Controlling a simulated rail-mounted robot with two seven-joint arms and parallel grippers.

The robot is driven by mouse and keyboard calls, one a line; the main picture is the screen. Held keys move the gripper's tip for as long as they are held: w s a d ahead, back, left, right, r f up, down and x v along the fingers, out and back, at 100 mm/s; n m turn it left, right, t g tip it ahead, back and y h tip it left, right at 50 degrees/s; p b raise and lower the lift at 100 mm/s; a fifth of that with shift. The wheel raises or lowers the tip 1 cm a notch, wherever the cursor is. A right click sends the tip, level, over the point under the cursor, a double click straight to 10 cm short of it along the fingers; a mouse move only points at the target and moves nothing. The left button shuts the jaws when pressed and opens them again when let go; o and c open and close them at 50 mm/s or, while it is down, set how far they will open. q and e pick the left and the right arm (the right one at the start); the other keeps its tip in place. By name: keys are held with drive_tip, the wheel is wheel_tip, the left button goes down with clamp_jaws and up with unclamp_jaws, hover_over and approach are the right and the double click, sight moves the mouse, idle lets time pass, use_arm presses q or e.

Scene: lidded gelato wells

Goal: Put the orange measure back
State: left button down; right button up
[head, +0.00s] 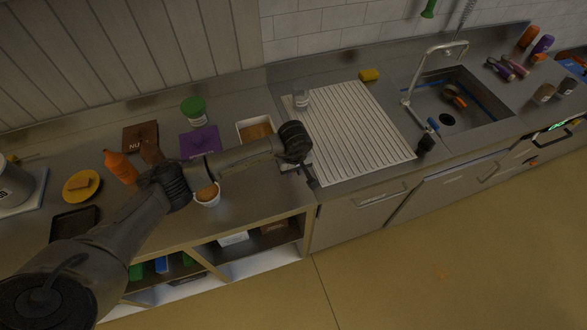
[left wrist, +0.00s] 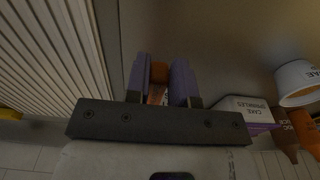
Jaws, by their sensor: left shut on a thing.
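My left gripper (head: 302,176) is over the counter's front edge, beside the near left corner of the white ribbed drainboard. In the left wrist view my left gripper (left wrist: 159,82) is shut on a small orange thing (left wrist: 159,72), which fits the orange measure. Only its orange end and a pale, reddish part show between the fingers. In the head view the arm and wrist hide it. My right gripper is in neither view.
The drainboard (head: 362,142) carries a clear cup (head: 301,99). The sink (head: 470,118) lies right.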

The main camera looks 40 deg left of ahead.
sight(293, 185)
use_arm(q)
wheel_tip(293, 185, down, 5)
drive_tip(key=b, duration=0.3)
drive_tip(key=shift+b, duration=0.35)
drive_tip(key=shift+f+b, duration=0.3)
drive_tip(key=shift+f, duration=0.1)
drive_tip(key=shift+f+b, duration=0.35)
drive_tip(key=shift+f, duration=0.05)
drive_tip(key=c, duration=1.3)
unclamp_jaws()
drive_tip(key=o, duration=0.6)
drive_tip(key=shift+c, duration=0.2)
drive_tip(key=shift+r, duration=0.1)
